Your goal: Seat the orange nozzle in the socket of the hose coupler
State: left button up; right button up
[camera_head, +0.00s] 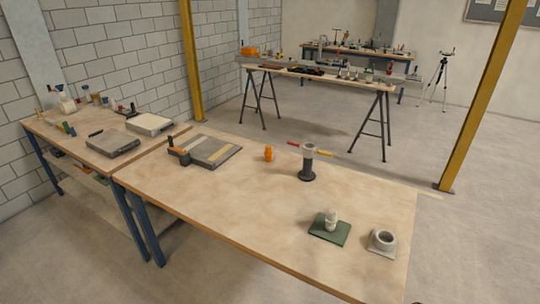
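The small orange nozzle (268,154) stands upright on the wooden table (220,205), towards its far side. To its right, apart from it, stands what looks like the hose coupler (308,164). It has a dark round base and body and a grey ring-shaped top. A red lever (293,143) sticks out to its left and a yellow lever (325,154) to its right. The inside of its socket is too small to make out. Neither of my grippers shows clearly in this view.
A white piece (331,217) stands on a green mat (324,235) at the near right. Beside it, a grey ring (384,238) sits on a pale plate. A grey tray (212,151) lies at the far left. The table's middle and front are clear.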

aim_at(306, 174)
jog(key=z, duration=0.9)
jog(key=l+z, duration=0.1)
jog(key=z, duration=2.15)
jog(key=i+z, duration=0.1)
jog(key=z, duration=0.35)
jog(key=i+u, duration=0.45)
jog(key=i+l+u, duration=0.2)
jog(key=i+u, duration=0.3)
jog(key=i, duration=0.15)
jog(key=i+j+u, duration=0.15)
jog(key=i+u, duration=0.35)
jog(key=i, duration=0.15)
jog(key=i+l+u, duration=0.15)
jog(key=i+u, duration=0.6)
jog(key=i, duration=0.6)
jog(key=i+l+u, duration=0.2)
jog(key=i, duration=0.65)
jog(key=i+u, duration=0.4)
jog(key=i, duration=0.3)
jog(key=i+l+u, duration=0.1)
jog(key=i+u, duration=0.35)
jog(key=i, duration=0.25)
jog(key=i+j+u, duration=0.15)
jog(key=i+u, duration=0.55)
jog(key=u, duration=0.2)
jog(key=i+l+u, duration=0.1)
jog(key=i+u, duration=0.2)
jog(key=u, duration=0.15)
